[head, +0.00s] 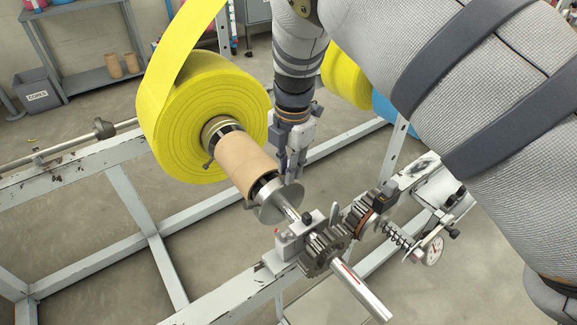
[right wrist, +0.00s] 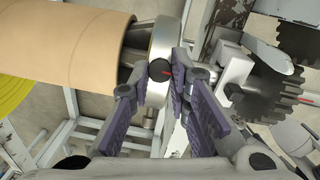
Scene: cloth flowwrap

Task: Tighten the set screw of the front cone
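The front cone (head: 283,203) is a grey metal collar with dark jaws at the near end of the cardboard core (head: 247,166). In the right wrist view, the collar (right wrist: 164,42) carries a round black screw head (right wrist: 160,70) with a red mark on its rim, which I take as the set screw. My right gripper (head: 291,178) points down at the collar. In the right wrist view its fingertips (right wrist: 160,72) stand apart, one on each side of the screw head. Whether they touch it is unclear. My left gripper is out of view.
Gears (head: 325,250), a bearing block (head: 291,243) and the bare shaft end (head: 362,290) lie in front. The pale frame rails (head: 130,205) surround open floor.

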